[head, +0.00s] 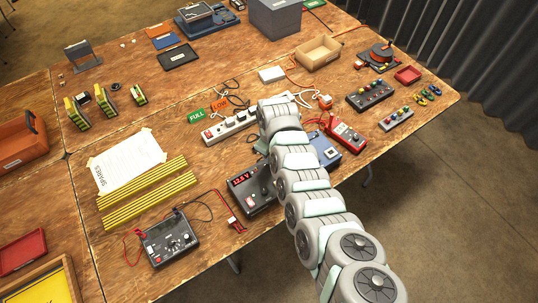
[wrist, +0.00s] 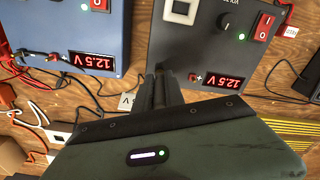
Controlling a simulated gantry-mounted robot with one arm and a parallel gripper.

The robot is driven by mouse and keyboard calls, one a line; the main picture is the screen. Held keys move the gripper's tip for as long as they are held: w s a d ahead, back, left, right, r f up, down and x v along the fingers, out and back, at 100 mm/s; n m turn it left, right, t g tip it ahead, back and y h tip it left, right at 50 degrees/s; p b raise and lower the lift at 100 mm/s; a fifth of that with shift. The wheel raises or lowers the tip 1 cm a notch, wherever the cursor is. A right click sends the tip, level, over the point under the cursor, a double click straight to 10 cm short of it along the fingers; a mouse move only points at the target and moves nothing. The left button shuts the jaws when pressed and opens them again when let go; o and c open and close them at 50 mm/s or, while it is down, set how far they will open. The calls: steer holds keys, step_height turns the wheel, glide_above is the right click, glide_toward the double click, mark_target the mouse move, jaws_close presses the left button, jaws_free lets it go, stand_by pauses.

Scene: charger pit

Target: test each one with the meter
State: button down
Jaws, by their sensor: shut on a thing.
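My gripper (wrist: 160,92) is shut on a small dark thing at the terminal edge of a dark grey box (wrist: 178,45) in the wrist view. The fingers mostly hide that thing, so I cannot tell what it is. The box's red display (wrist: 223,83) reads 12.5 V. A blue box (wrist: 75,25) beside it also reads 12.5 V and has leads at its terminals. In the head view my arm partly covers the dark box (head: 257,200). A dark meter-like unit with a dial (head: 168,238) sits at the front left, with red and black leads.
Yellow-and-black blocks (head: 76,113) stand at the left. Green FULL (head: 195,116) and orange LOW (head: 220,105) labels lie behind a white power strip (head: 232,124). Yellow strips (head: 145,190) lie beside a paper sheet (head: 127,160).

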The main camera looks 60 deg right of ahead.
steer(key=shift+f, duration=0.1)
steer(key=c, duration=1.3)
jaws_free()
steer(key=shift+o, duration=0.5)
steer(key=shift+o, duration=0.9)
steer(key=shift+r+p, duration=3.2)
steer(key=shift+r, duration=0.55)
